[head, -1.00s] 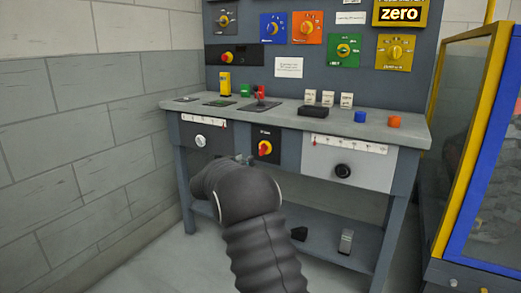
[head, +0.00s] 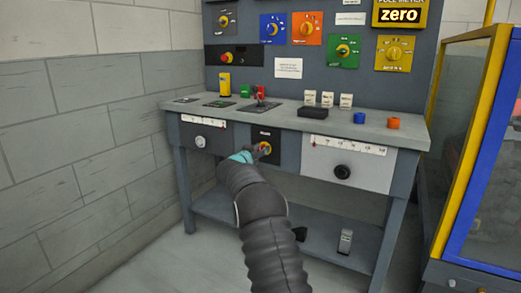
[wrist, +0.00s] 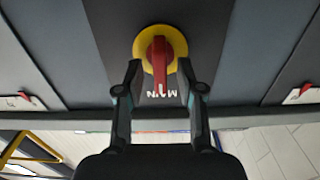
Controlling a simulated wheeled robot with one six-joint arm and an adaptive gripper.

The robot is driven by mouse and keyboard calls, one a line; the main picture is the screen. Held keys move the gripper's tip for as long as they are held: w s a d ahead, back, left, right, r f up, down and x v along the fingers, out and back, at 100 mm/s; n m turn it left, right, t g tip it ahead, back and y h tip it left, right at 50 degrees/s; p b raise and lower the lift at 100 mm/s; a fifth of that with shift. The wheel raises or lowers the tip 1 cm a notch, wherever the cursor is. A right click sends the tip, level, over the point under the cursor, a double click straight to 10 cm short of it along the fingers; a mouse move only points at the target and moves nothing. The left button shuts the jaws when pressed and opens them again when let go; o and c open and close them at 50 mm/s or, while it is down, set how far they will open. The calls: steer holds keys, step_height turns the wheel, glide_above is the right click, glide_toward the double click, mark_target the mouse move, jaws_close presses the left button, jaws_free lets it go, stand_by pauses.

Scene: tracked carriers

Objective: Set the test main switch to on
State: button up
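The main switch has a red handle (wrist: 159,62) on a yellow disc (wrist: 175,40), set in a dark panel with a partly covered label that shows upside down in the wrist view. The handle lies nearly vertical in that view. In the head view the switch (head: 266,147) is on the bench front, between the two drawers, partly hidden by my gripper (head: 260,153). In the wrist view my gripper (wrist: 159,72) is open, with one finger on each side of the handle and a gap visible at both sides. I cannot tell the switch's on or off marking.
Another red knob (head: 227,58) is on the upper board. A yellow-and-blue framed case (head: 490,120) stands right.

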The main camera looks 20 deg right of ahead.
steer(key=shift+w+d, duration=0.1)
steer(key=shift+c, duration=0.2)
jaws_close()
steer(key=m, duration=0.3)
steer(key=shift+d+m, duration=0.15)
steer(key=shift+m, duration=0.25)
steer(key=shift+s+d+f+m+b, duration=0.2)
steer(key=shift+m+b, duration=0.95)
steer(key=shift+m, duration=1.2)
steer(key=shift+s+a+f+m+b, duration=0.2)
steer(key=shift+m+b, duration=0.95)
steer(key=shift+m, duration=1.15)
steer(key=shift+s+d+f+m+b, duration=0.1)
steer(key=shift+d+f+m+b, duration=0.2)
steer(key=shift+m+b, duration=1.45)
steer(key=shift+m+p, duration=0.55)
steer(key=shift+m, duration=0.15)
